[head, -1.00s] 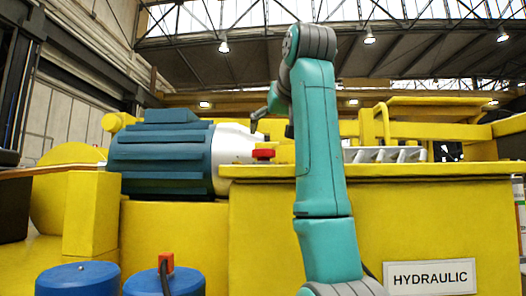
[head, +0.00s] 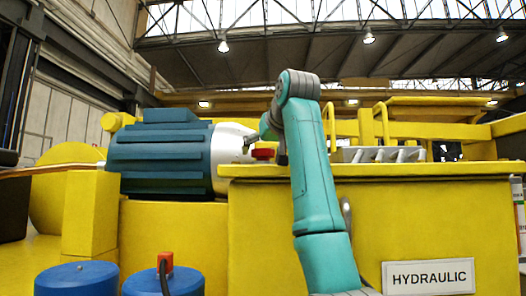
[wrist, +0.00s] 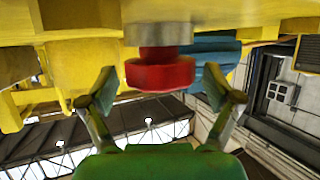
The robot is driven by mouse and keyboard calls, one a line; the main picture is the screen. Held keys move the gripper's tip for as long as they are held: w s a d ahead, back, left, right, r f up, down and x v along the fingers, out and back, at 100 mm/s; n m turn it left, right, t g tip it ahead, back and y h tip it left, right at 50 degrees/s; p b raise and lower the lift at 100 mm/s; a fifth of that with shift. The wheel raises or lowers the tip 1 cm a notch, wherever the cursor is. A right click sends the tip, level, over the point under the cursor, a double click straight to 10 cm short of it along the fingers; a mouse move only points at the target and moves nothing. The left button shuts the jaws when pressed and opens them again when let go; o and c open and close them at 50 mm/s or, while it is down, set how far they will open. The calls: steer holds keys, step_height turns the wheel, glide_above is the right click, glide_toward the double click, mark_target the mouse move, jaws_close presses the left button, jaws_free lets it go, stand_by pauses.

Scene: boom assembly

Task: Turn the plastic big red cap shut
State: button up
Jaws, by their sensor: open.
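The big red cap (head: 263,153) sits on the yellow ledge beside the blue motor in the head view. In the wrist view the red cap (wrist: 160,74) appears large, below a grey round collar (wrist: 158,34) in the picture. My gripper (wrist: 155,90) is open, with one finger on each side of the cap and visible gaps between. The fingertips are about level with the cap's lower part in that picture. In the head view my gripper (head: 254,142) is small and partly hidden by my arm, close above the cap.
The blue ribbed motor (head: 158,160) with its white end stands left of the cap. A grey rack (head: 378,155) and yellow rails (head: 440,132) lie to the right. The yellow housing (head: 365,215) with a HYDRAULIC sign (head: 428,276) is in front. Two blue drums (head: 76,279) stand at lower left.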

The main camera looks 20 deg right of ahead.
steer(key=shift+w+f, duration=0.1)
steer(key=shift+w, duration=0.1)
steer(key=c, duration=1.1)
steer(key=shift+c, duration=0.2)
steer(key=shift+a+m+h, duration=0.1)
steer(key=shift+m+h, duration=0.3)
steer(key=shift+h, duration=0.1)
steer(key=m+h, duration=0.2)
steer(key=h, duration=0.1)
steer(key=shift+a+m, duration=0.1)
steer(key=shift+m, duration=0.2)
steer(key=m+g+h, duration=0.3)
steer(key=m+h, duration=0.2)
steer(key=shift+h, duration=0.3)
steer(key=shift+m, duration=0.3)
